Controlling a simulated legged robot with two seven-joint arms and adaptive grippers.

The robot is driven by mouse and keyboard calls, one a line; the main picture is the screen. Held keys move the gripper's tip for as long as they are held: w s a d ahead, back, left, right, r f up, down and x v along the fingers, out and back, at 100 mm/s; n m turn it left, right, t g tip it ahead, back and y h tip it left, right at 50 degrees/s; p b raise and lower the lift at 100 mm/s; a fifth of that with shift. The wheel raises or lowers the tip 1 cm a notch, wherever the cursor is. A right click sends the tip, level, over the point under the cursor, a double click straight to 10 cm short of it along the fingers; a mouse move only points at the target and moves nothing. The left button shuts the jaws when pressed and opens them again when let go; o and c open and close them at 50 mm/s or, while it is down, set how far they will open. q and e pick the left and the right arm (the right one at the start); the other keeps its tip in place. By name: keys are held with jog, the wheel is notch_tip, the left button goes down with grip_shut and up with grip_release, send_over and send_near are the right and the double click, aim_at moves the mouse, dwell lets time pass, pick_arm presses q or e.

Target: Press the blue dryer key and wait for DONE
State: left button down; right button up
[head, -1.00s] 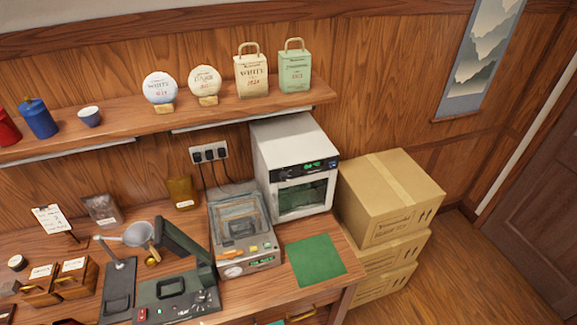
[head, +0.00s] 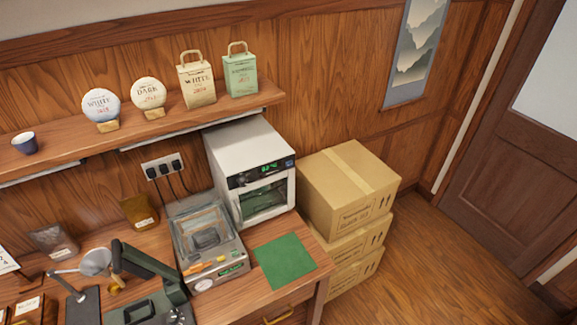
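The dryer (head: 236,150) is a white box with a dark front panel and a window, standing at the back of the counter. Its panel has a lit green display (head: 269,167) that is too small to read for sure. A small blue key (head: 289,163) shows at the right end of the panel. The window below is dark greenish, and what is inside is unclear. Neither of my grippers is in the head view.
A clear-lidded machine (head: 210,245) stands left of the dryer. A green mat (head: 284,260) lies on the counter before it. Stacked cardboard boxes (head: 350,190) stand at the right. A dark press (head: 150,275) is at the lower left. Open floor (head: 430,270) lies right of the boxes.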

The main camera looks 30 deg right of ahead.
dwell(0.3)
grip_shut()
dwell(1.2)
